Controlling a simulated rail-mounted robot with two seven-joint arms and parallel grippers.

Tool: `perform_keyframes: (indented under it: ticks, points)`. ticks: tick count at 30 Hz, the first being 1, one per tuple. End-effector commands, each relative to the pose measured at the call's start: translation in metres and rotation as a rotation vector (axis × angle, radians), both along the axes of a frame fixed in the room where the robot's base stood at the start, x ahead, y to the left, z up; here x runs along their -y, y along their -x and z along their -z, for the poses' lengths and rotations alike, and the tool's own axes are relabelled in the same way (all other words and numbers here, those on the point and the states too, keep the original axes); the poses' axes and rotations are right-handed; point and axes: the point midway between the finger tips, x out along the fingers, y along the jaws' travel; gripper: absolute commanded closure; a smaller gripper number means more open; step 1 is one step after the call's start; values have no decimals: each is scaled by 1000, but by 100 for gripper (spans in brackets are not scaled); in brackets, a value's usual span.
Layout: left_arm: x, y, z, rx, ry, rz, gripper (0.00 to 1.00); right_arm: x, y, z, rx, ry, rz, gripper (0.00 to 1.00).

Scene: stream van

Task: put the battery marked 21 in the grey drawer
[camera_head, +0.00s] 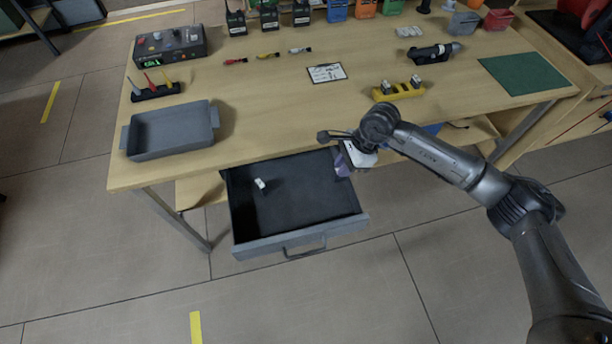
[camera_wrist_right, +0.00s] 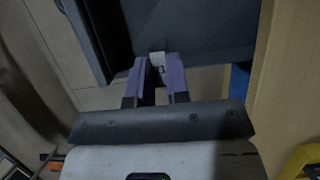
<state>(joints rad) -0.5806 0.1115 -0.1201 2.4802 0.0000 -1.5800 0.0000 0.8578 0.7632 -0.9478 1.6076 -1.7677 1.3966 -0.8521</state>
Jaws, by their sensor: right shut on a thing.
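The grey drawer (camera_head: 290,240) is pulled out below the table's front edge. A small white battery (camera_head: 260,184) lies on its dark floor toward the left; its mark is too small to read. My right gripper (camera_head: 342,168) is over the right side of the open drawer. In the right wrist view its purple fingers (camera_wrist_right: 160,78) are shut on a small pale battery (camera_wrist_right: 158,62), seen against the dark drawer (camera_wrist_right: 205,30). The held battery's number is not legible, and the head view does not show it clearly. My left gripper is not in view.
A yellow holder (camera_head: 399,93) with several pale batteries stands on the table (camera_head: 270,100). A grey tray (camera_head: 172,131) is at the left front, and a clipboard-like card (camera_head: 326,72) lies mid-table. Most of the drawer floor (camera_head: 303,193) is clear.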

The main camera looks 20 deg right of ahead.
Motion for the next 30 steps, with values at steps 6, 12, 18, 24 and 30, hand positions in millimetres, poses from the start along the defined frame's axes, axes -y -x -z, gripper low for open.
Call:
perform_keyframes:
  ticks: [6,12,18,24,30]
  points:
    - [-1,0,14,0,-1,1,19,-29,-37,30,-2,-2,-2,100]
    - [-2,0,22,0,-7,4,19,-45,-61,47,0,-1,-1,100]
    - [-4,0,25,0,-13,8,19,-51,-70,52,0,0,-2,100]
    - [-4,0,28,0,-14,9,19,-52,-70,63,-1,0,-3,100]
    - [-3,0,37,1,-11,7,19,-52,-69,89,-2,-1,-2,100]
